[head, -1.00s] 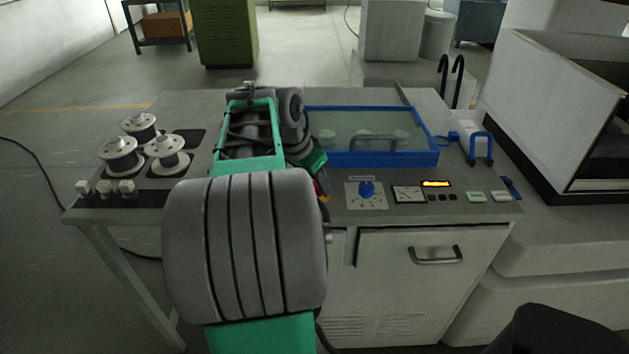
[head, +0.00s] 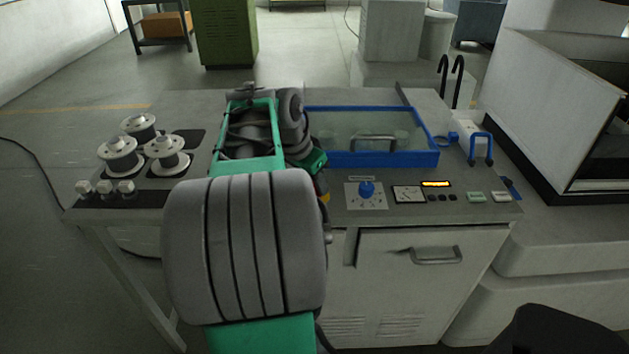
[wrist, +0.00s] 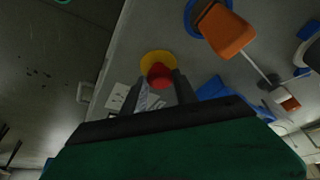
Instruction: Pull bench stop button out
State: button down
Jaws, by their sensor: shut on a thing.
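The bench stop button is a red knob (wrist: 159,72) on a round yellow base (wrist: 152,60), in the upper middle of the wrist view. My gripper (wrist: 159,88) has one dark finger on each side of the red knob and is shut on it. In the head view my arm hides the button and the gripper; only a sliver of yellow (head: 325,198) shows at the arm's right edge. I cannot tell whether the knob sits in or out.
The grey bench (head: 265,94) carries several spools on the left. A blue-framed clear lid (head: 437,160), a blue knob (head: 367,189) and a meter panel (head: 408,194) lie right of my arm. A cabinet handle (head: 436,257) sticks out below.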

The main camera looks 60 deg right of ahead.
dwell(0.5)
jog(key=shift+r+p, duration=0.4)
jog(key=shift+r, duration=0.25)
jog(key=c, duration=1)
grip_release()
jog(key=shift+o, duration=0.2)
jog(key=s+p+v, duration=0.1)
jog(key=v, duration=0.6)
jog(key=shift+w+r, duration=0.4)
jog(key=shift+w, duration=0.15)
jog(key=shift+a, duration=0.2)
